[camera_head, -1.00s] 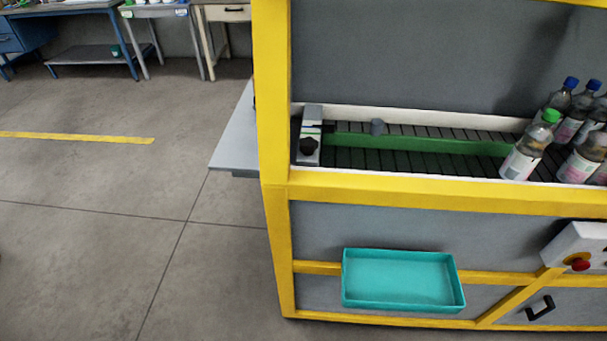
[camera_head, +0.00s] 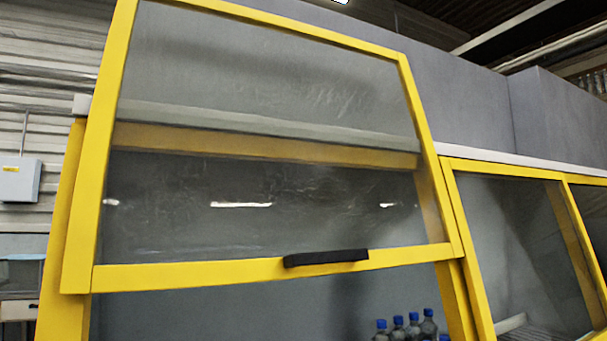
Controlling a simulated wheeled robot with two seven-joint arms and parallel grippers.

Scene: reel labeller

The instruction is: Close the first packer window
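The packer window (camera_head: 265,205) is a clear pane in a yellow frame. It is raised, with an open gap below its bottom rail. A black handle (camera_head: 326,258) sits on the bottom rail, right of its middle. I cannot see either of my grippers in the head view.
Several bottles with blue caps (camera_head: 413,326) stand inside the machine, below the raised window at the lower right. Another yellow-framed window (camera_head: 520,250) is to the right. A grey box (camera_head: 20,179) is on the wall at the far left.

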